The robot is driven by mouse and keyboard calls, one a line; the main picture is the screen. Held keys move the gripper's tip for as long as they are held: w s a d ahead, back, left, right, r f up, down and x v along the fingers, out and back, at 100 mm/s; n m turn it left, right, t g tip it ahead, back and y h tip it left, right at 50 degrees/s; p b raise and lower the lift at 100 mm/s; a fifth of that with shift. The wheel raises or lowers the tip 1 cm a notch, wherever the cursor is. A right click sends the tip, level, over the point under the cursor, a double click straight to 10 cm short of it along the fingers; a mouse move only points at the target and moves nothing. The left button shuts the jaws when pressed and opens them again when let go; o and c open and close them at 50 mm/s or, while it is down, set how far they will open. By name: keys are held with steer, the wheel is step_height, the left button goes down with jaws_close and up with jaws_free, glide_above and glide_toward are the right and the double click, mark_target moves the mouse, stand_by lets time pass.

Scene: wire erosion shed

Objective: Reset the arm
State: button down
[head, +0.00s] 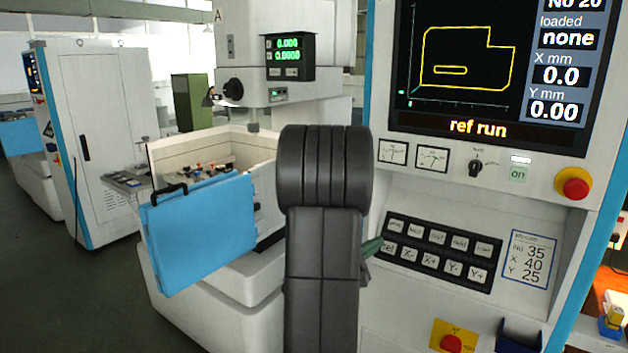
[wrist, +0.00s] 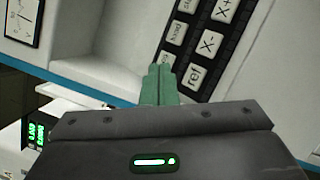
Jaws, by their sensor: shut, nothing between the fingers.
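My gripper (wrist: 158,84) shows in the wrist view as two green fingers shut together, with nothing between them. The fingertips are in front of the control panel, close to the key labelled ref (wrist: 194,77); I cannot tell whether they touch it. In the head view my dark arm stands in the middle and hides most of the gripper; only a green part (head: 372,247) shows at its right, beside the left end of the black keypad (head: 440,252).
The control cabinet's screen (head: 465,60) reads "ref run", loaded "none", X 0.0 and Y 0.00. Red knobs (head: 573,184) and (head: 451,343) are on the cabinet. A machine with an open blue door (head: 200,232) stands left of my arm. Floor (head: 75,300) is clear at lower left.

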steer(key=w+d+f+b, duration=0.1)
steer(key=w+f+b, duration=0.1)
steer(key=b, duration=0.1)
steer(key=shift+d+f, duration=0.1)
steer(key=shift+d, duration=0.1)
steer(key=shift+s+b, duration=0.1)
steer(key=shift+b, duration=0.35)
steer(key=shift+f+b, duration=0.1)
steer(key=shift+b, duration=1.15)
steer(key=r+p, duration=0.1)
steer(key=p, duration=0.4)
steer(key=shift+r+p, duration=0.15)
steer(key=shift+p, duration=0.25)
steer(key=shift+a+p, duration=0.1)
steer(key=shift+p, duration=0.3)
